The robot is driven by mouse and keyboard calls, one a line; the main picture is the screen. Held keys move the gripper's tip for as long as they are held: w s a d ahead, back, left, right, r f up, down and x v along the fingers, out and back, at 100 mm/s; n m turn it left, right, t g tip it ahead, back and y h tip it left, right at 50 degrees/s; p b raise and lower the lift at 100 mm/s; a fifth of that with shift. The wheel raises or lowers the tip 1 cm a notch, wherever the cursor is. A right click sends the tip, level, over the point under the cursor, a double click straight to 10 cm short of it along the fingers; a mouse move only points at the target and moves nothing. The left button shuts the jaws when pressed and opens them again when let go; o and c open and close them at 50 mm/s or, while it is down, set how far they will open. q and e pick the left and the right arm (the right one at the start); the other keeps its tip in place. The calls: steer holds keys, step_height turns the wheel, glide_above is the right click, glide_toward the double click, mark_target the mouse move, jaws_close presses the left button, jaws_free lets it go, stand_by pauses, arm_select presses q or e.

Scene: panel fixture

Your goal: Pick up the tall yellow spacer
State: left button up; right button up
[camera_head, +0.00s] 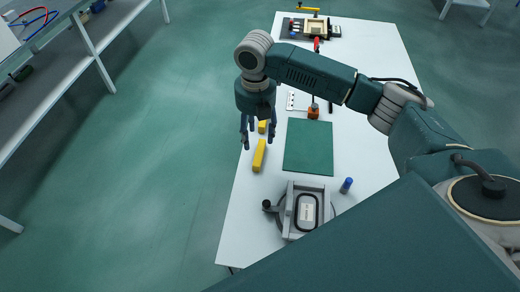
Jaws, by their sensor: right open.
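Two yellow blocks are near the left edge of the white table (340,215). The nearer yellow block (259,156) looks longer and shows nearly whole. The farther yellow block (262,128) is partly hidden behind my right gripper. I cannot tell for sure from this view which one is the tall spacer. My right gripper (258,143) points down with its fingers apart, over the area of the two blocks. It is open and nothing shows held in it. Its height above the table is hard to judge. My left gripper is out of view.
A green mat (308,147) lies right of the blocks. A grey fixture (290,210) with a white part stands nearer, with a blue cylinder (346,185) to its right. An orange-based item (313,112) stands behind the mat. A dark tray (293,28) is at the far end.

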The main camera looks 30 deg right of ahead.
mark_target(257, 152)
steer(key=shift+s+a+f, duration=0.1)
steer(key=shift+s+f, duration=0.05)
steer(key=shift+f, duration=0.8)
steer(key=f+p, duration=0.1)
steer(key=f, duration=0.4)
steer(key=shift+d+p, duration=0.2)
steer(key=shift+p, duration=0.2)
steer(key=shift+f, duration=0.35)
steer(key=shift+c, duration=0.7)
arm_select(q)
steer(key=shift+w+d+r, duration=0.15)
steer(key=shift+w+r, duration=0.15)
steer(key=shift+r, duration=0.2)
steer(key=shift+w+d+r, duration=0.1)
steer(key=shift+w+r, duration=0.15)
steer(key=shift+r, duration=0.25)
arm_select(e)
jaws_close()
